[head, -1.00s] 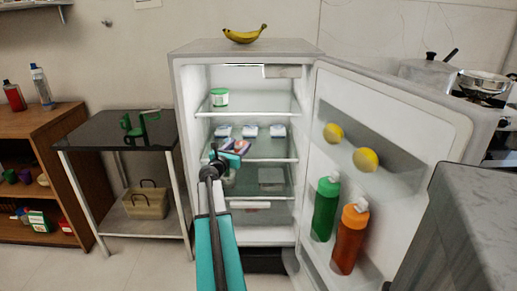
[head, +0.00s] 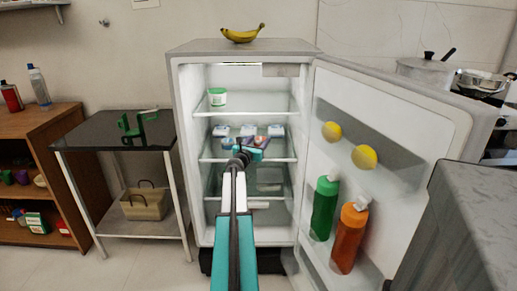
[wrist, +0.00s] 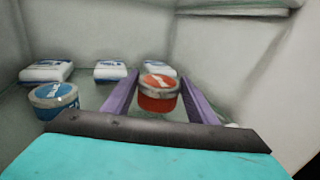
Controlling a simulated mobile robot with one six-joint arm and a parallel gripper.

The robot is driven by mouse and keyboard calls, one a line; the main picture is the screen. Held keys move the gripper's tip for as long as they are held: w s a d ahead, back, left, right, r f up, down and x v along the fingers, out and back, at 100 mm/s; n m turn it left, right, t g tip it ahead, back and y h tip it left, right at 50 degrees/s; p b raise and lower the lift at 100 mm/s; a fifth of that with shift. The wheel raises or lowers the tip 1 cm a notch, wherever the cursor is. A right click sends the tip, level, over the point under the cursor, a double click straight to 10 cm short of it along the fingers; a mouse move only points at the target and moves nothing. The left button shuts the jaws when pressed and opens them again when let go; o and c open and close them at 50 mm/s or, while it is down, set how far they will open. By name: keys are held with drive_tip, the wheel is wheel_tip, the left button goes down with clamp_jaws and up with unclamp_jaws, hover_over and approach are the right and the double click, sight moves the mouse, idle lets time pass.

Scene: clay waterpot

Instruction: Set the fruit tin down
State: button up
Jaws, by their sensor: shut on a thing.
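My gripper (head: 256,146) is inside the open fridge at the middle shelf (head: 204,157). In the wrist view its purple fingers (wrist: 152,98) are shut on a red tin (wrist: 156,102) with a pale rim and a marked lid, which I take as the fruit tin. The tin is upright between the fingers; I cannot tell whether its base touches the shelf. A blue tin (wrist: 55,103) stands apart to the left. My arm and gripper hide part of the shelf in the head view.
Several white-and-blue packs (wrist: 110,71) stand behind the tins. A green-lidded tub (head: 217,97) is on the shelf above. The fridge door (head: 405,120) is open on the right, holding lemons and bottles. A black-topped table (head: 90,133) stands left.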

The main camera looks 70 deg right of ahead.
drive_tip(key=shift+f+b, duration=0.5)
drive_tip(key=shift+f, duration=1.25)
drive_tip(key=shift+f, duration=0.15)
drive_tip(key=o, duration=1.2)
drive_tip(key=shift+a, duration=0.2)
drive_tip(key=a, duration=1.1)
drive_tip(key=shift+w+a+p, duration=0.2)
drive_tip(key=shift+a+p, duration=0.1)
drive_tip(key=shift+a, duration=0.05)
